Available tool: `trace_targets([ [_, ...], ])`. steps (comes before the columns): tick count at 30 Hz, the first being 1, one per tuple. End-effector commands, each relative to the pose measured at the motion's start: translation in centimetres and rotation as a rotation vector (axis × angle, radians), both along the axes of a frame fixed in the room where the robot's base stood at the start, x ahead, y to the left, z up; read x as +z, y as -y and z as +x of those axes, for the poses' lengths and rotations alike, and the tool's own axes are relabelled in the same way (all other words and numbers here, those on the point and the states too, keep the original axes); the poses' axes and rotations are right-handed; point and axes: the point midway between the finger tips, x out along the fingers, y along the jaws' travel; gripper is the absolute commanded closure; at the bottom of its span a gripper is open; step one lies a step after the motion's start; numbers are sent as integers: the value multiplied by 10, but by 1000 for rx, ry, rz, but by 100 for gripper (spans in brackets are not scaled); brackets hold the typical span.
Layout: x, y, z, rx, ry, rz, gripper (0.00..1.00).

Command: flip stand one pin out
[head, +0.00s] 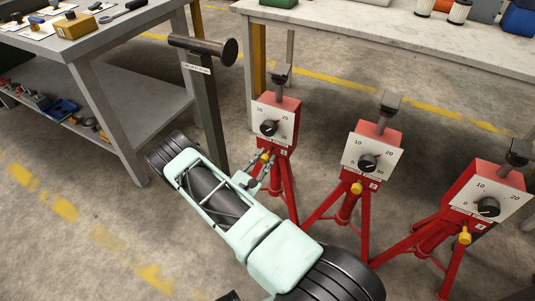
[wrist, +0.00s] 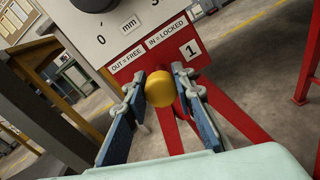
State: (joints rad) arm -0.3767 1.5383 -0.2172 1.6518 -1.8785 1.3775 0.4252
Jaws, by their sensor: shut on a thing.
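Stand one (head: 277,120) is a red tripod stand with a white dial plate, the leftmost of three.
Two more red stands, a middle one (head: 373,150) and a right one (head: 490,195), have their own dials and yellow knobs. A grey post with a dark cylinder (head: 203,47) stands left of stand one. Workbenches stand at left (head: 100,45) and behind (head: 400,28).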

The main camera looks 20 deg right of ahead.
Motion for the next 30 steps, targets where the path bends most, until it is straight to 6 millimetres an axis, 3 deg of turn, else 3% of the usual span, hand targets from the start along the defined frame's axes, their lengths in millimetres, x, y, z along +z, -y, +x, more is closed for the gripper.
trace_targets([
  [9,-2,-8,-6,1,-3,1,100],
  [10,-2,-8,-6,1,-4,2,75],
  [15,-1,-7,-6,2,-3,0,58],
  [25,0,-9,-7,3,-2,0,58],
  [30,0,-29,-21,6,-2,0,58],
])
